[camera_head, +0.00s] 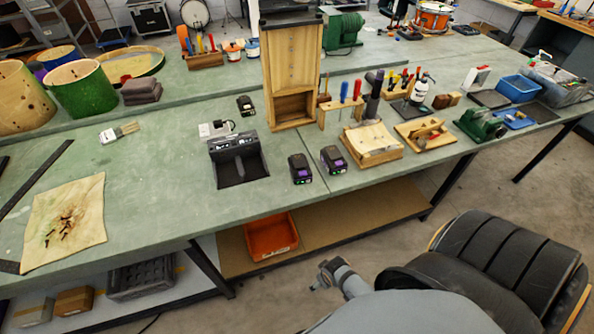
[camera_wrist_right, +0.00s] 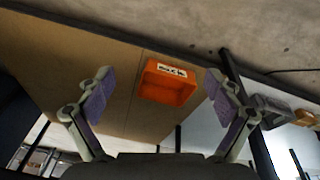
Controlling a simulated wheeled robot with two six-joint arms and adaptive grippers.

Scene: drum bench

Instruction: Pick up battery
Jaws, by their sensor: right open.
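My left gripper is not in view.
An orange bin (camera_head: 271,238) sits on the lower shelf; it also shows in the right wrist view (camera_wrist_right: 168,84). A wooden drawer cabinet (camera_head: 292,70) stands behind the batteries. A wooden box (camera_head: 372,146) is to their right.

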